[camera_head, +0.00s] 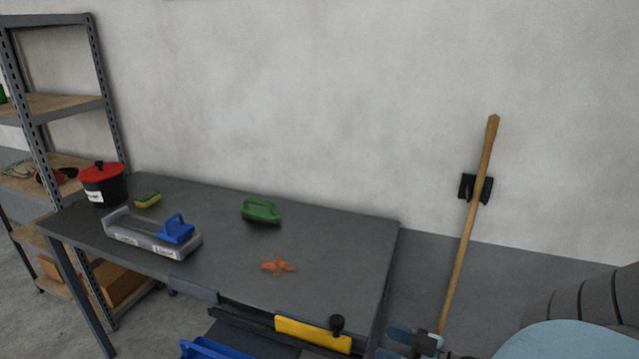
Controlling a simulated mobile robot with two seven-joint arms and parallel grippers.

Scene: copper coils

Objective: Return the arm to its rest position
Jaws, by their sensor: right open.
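My right gripper (412,341) shows at the bottom edge, just right of the table's front right corner. Its bluish fingers are apart with nothing seen between them. Part of my right arm (570,340) fills the lower right corner, with a light blue cover. My left gripper and arm are out of view. Small orange copper-coloured pieces (277,265) lie on the dark grey table (335,250), apart from the gripper.
On the table are a green brush (261,210), a grey tray (128,232) with a blue-handled tool (176,229), a sponge (147,199) and a red-lidded pot (103,190). A wooden pole (470,215) leans on the wall near the gripper. A blue bin (212,349) is below.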

